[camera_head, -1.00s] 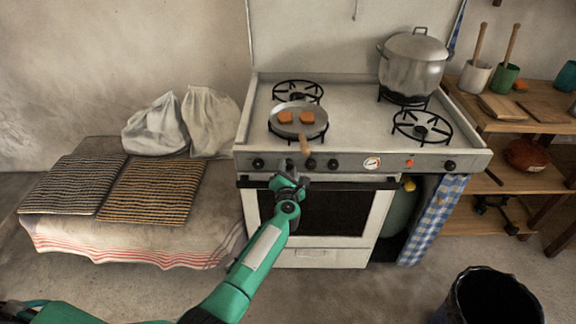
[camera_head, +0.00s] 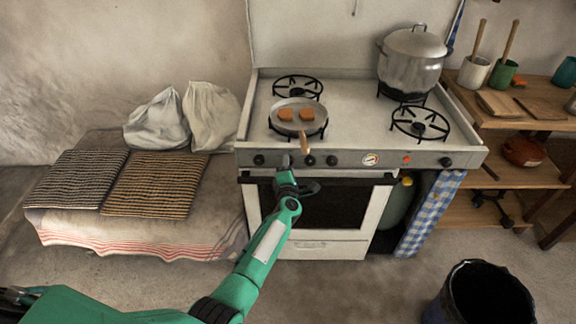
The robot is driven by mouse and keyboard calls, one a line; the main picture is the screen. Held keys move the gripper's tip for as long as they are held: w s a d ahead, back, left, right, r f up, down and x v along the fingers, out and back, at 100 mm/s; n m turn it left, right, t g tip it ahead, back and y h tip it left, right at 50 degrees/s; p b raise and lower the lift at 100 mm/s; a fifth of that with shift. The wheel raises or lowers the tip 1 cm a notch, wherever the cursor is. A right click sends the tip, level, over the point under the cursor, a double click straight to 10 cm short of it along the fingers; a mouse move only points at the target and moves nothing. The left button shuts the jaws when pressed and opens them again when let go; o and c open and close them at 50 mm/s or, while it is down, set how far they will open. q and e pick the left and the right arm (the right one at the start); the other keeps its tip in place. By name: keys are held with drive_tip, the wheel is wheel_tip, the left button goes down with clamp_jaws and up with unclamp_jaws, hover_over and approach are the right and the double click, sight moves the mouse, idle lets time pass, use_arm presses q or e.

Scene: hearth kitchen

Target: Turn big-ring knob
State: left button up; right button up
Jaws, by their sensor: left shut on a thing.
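The white stove has a grey front panel (camera_head: 345,160) with a row of dark knobs. My left gripper (camera_head: 286,162) is at this panel, shut on the second knob from the left, which it mostly hides. The leftmost knob (camera_head: 258,160) is free, and so are a third knob (camera_head: 309,160), a fourth knob (camera_head: 332,160) and a far right knob (camera_head: 446,162). I cannot read any markings on the panel. My right gripper is not in view.
A pan (camera_head: 284,116) with two orange-brown pieces sits on the front left burner, its handle jutting over the panel close to my gripper. A large pot (camera_head: 411,66) stands at the back right. The oven door handle (camera_head: 345,180) runs below. A dark bin (camera_head: 484,296) stands at lower right.

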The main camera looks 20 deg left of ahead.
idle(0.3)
use_arm(q)
drive_tip(key=o, duration=1)
drive_tip(key=shift+s, duration=0.1)
